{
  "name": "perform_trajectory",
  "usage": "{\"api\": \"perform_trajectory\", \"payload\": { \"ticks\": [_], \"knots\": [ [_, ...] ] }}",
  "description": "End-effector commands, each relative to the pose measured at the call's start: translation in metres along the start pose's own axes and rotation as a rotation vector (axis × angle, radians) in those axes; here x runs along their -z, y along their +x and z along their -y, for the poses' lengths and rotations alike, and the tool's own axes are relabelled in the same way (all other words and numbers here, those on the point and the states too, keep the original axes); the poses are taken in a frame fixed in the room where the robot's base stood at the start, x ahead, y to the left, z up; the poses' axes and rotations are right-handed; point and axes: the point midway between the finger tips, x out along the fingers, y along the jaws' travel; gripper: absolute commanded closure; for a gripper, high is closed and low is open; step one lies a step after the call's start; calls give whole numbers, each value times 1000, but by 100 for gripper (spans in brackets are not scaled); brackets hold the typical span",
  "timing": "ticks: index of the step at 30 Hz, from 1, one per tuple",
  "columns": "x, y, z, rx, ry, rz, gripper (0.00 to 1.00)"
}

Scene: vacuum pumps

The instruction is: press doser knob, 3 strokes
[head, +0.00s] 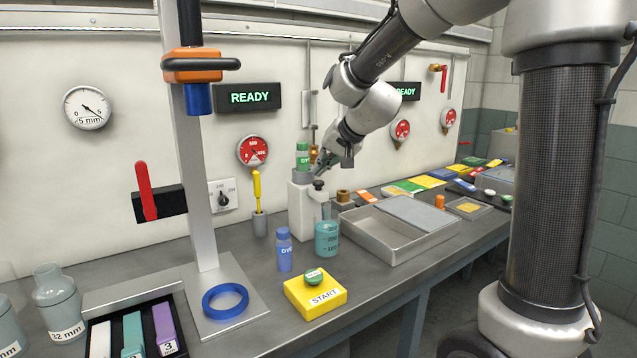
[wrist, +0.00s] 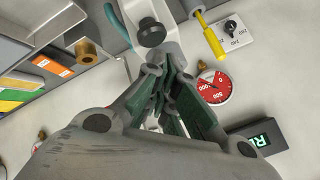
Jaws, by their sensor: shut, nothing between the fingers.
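The doser (head: 302,208) is a white block on the bench with a green-capped bottle (head: 302,158) on top. Its black knob (head: 319,185) is on the front, above a spout. A beaker (head: 327,240) with teal liquid stands beneath. In the wrist view the black knob (wrist: 151,31) lies just beyond the fingers. My gripper (head: 321,168) is shut and empty, close above the knob. The closed fingers (wrist: 166,80) show in the wrist view, apart from the knob in that picture. Whether they touch it in depth I cannot tell.
A blue bottle (head: 284,250) and a yellow START button box (head: 315,294) stand in front. A grey tray (head: 383,247) is right of the doser. A yellow-handled tool (head: 257,188) in a holder and a dial switch (head: 223,197) are to its left.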

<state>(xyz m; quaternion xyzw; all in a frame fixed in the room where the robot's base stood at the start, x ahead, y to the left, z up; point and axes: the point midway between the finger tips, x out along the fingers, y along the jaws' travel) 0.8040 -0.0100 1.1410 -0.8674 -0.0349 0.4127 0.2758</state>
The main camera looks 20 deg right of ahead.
Motion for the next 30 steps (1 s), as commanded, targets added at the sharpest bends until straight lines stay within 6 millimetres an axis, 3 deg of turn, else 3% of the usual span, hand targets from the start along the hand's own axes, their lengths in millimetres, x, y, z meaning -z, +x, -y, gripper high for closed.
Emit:
{"api": "perform_trajectory", "payload": {
  "ticks": [30],
  "knots": [
    [-4,6,-4,0,0,0,100]
  ]
}}
